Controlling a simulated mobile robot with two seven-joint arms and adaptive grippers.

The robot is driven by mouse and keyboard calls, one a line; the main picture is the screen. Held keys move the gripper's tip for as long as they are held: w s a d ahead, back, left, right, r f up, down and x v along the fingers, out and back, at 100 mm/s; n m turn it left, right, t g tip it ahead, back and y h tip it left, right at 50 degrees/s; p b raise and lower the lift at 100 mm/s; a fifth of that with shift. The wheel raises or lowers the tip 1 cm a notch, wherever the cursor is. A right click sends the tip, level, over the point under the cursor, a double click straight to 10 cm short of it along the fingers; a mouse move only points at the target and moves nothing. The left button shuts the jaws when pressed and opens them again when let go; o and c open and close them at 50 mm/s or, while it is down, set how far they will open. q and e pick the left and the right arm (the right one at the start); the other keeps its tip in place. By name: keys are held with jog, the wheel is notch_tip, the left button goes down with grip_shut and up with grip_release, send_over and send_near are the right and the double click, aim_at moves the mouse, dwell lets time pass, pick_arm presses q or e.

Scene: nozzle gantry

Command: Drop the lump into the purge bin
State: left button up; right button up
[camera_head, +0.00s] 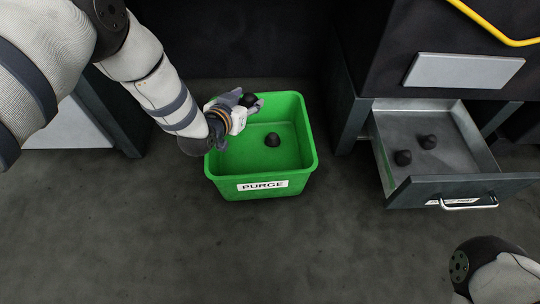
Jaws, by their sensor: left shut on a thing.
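The green purge bin (250,187) stands on the floor at the picture's middle, with a white PURGE label on its front. One dark lump (272,139) lies on its bottom. My left gripper (252,102) is over the back left part of the bin, shut on another dark lump (247,100) that partly shows between its fingers. Two more dark lumps, a left one (403,157) and a right one (428,141), lie in the open metal drawer (460,165) at the right. My right gripper is out of view; only part of that arm shows at the lower right.
The drawer juts out from a dark cabinet, with a handle (468,203) on its front. A grey panel (463,71) and a yellow rail (490,27) are above it. The grey floor (200,250) in front of the bin is clear.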

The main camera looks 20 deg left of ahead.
pick_arm(q)
jog(key=shift+f+b, duration=0.4)
jog(key=shift+f, duration=0.3)
notch_tip(320, 180, down, 5)
jog(key=b, duration=0.4)
jog(key=shift+d+r, duration=0.1)
jog(key=shift+r, duration=0.05)
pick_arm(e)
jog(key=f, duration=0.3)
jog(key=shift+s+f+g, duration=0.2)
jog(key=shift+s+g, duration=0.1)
pick_arm(q)
jog(key=o, duration=1.6)
jog(key=shift+c, duration=0.2)
jog(key=v, duration=1.2)
